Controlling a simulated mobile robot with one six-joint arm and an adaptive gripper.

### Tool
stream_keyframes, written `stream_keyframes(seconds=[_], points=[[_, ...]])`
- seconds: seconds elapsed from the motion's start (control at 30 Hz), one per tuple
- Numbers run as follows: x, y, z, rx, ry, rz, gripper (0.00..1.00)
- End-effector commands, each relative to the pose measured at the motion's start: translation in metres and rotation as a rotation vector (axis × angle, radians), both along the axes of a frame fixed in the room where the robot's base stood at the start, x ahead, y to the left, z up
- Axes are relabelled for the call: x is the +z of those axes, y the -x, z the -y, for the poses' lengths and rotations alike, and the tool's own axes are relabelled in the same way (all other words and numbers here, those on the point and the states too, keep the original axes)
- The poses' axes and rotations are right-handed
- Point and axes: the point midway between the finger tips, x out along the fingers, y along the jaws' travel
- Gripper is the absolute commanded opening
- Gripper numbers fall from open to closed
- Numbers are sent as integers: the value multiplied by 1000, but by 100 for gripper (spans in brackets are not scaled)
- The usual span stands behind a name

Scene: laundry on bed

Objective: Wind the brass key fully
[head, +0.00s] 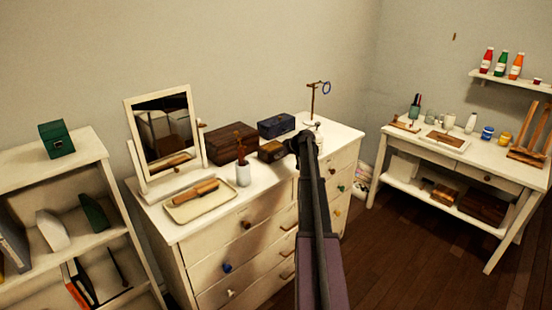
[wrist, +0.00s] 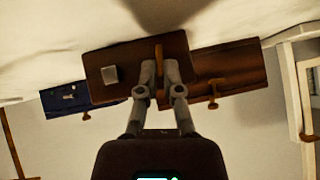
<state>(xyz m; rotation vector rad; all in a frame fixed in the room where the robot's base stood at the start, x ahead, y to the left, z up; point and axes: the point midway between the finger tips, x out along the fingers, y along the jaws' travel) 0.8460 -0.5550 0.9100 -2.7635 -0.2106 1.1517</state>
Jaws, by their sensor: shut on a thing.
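In the wrist view, my gripper (wrist: 160,72) is shut on an upright brass key (wrist: 158,52), one fingertip on each side of it. The key stands at the face of a small brown box (wrist: 110,62), which carries a pale grey square. How far the key is turned cannot be told. In the head view the small brown box (head: 270,151) lies on the dresser, and my gripper (head: 292,147) reaches its right side. My arm hides the key there.
A blue box (head: 276,125) and a larger dark wooden box (head: 230,143) stand close behind on the white dresser (head: 190,222). A ring stand (head: 312,100) rises behind my arm.

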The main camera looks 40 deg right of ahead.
Motion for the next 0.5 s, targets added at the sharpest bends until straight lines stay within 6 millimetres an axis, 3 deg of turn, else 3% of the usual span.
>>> stream_keyframes(seconds=[0.5], points=[[-10, -3, 10, 3, -488, -40, 0]])
